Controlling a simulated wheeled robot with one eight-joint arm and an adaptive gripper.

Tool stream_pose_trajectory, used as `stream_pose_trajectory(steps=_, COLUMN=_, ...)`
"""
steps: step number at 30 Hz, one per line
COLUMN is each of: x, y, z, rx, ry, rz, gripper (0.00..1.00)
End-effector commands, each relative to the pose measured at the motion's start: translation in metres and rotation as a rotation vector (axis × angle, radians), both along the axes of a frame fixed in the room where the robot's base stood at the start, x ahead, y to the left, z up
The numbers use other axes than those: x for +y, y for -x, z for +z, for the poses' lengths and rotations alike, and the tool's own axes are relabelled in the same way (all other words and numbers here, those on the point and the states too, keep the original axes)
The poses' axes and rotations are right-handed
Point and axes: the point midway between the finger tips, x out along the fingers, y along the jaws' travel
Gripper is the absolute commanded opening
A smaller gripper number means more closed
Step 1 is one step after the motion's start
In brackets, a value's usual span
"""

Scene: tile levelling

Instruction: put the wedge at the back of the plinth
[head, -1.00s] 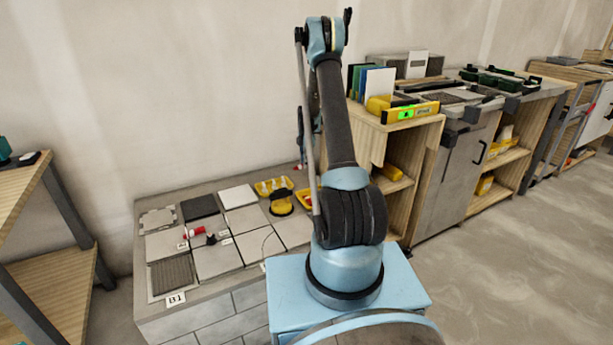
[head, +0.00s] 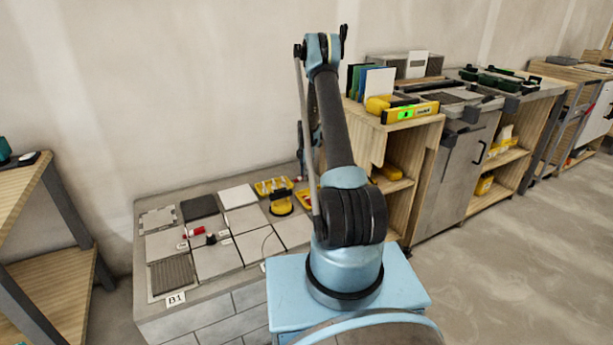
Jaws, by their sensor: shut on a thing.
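The plinth (head: 216,312) is a low grey block against the wall, with a brick-patterned front and several tiles on top. A small red piece (head: 196,231) with a dark round part beside it lies on the middle tiles. I cannot tell whether it is a wedge. Two yellow trays stand at the back right of the plinth; the left one (head: 272,187) holds small pale pieces. My arm rises in front of the plinth's right end and its far part comes down behind my upper arm. My gripper's fingers, and anything in them, are hidden there.
A yellow and black tool (head: 281,203) stands by the trays. A wooden shelf unit (head: 408,140) with a yellow level (head: 410,113) is on the right. A wooden rack (head: 30,190) stands at the left. The floor at right (head: 520,270) is clear.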

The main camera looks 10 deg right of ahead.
Motion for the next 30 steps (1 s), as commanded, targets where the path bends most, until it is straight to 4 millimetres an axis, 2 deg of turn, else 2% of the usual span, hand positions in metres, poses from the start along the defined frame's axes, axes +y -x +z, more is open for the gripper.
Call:
stream_pose_trajectory(steps=1, x=0.000, y=0.000, z=0.000, rx=0.000, ry=0.000, rz=0.000, gripper=0.24)
stream_pose_trajectory(steps=3, x=0.000, y=0.000, z=0.000, rx=0.000, ry=0.000, rz=0.000, gripper=0.38)
stream_pose_trajectory(steps=13, x=0.000, y=0.000, z=0.001, rx=0.000, ry=0.000, rz=0.000, gripper=0.38)
stream_pose_trajectory(steps=17, x=0.000, y=0.000, z=0.008, rx=0.000, ry=0.000, rz=0.000, gripper=0.38)
stream_pose_trajectory(steps=22, x=0.000, y=0.000, z=0.032, rx=0.000, ry=0.000, rz=0.000, gripper=0.38)
stream_pose_trajectory(steps=30, x=0.000, y=0.000, z=0.082, rx=0.000, ry=0.000, rz=0.000, gripper=0.38)
